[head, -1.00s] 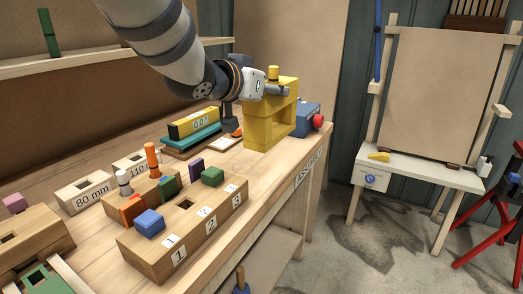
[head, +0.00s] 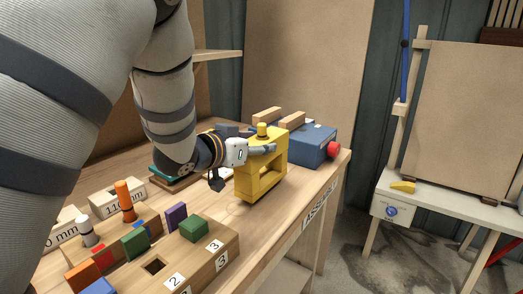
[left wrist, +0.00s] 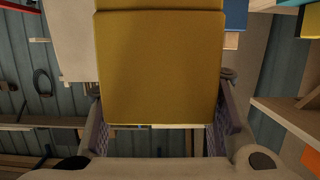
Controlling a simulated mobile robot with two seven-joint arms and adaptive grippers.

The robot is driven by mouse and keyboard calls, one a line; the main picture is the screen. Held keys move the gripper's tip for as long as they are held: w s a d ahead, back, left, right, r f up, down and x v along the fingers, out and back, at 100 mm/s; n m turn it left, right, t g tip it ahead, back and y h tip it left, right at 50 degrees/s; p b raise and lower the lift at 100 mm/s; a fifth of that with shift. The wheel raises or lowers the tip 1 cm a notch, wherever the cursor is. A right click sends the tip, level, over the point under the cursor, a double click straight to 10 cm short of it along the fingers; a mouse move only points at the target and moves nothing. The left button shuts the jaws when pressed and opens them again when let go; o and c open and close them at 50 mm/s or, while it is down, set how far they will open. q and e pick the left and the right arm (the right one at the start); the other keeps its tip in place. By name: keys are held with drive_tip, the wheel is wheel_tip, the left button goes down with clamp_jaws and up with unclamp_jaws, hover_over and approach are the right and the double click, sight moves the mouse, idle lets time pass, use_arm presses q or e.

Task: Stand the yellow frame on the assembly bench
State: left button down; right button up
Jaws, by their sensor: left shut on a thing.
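The yellow frame (head: 256,190) is a thick upright block with a window through it and a round yellow knob on top. It is over the assembly bench (head: 283,207), near the front edge with the partly hidden "ASSEMBLY" label. Its base looks at or just above the bench top; I cannot tell whether it touches. My left gripper (head: 262,150) is shut on the frame's upper part, coming from the left. In the left wrist view the yellow frame (left wrist: 160,70) fills the space between the fingers of the left gripper (left wrist: 165,118). My right gripper is not in view.
A numbered wooden block (head: 205,262) with coloured pegs is in front. A white side table (head: 440,203) stands at the right across a floor gap.

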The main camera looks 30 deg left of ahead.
use_arm(q)
wheel_tip(320, 180, down, 3)
drive_tip(key=shift+w+r, duration=0.15)
drive_tip(key=shift+r, duration=0.05)
drive_tip(key=shift+s+d+r, duration=0.25)
drive_tip(key=shift+s+d, duration=0.1)
drive_tip(key=shift+s, duration=0.05)
drive_tip(key=shift+w+a+f, duration=0.1)
drive_tip(key=shift+a, duration=0.15)
drive_tip(key=c, duration=0.8)
unclamp_jaws()
drive_tip(key=shift+d, duration=0.1)
drive_tip(key=shift+s, duration=0.25)
drive_tip(key=v, duration=1.1)
drive_tip(key=shift+s+r, duration=0.2)
drive_tip(key=shift+r, duration=0.05)
drive_tip(key=shift+f, duration=0.1)
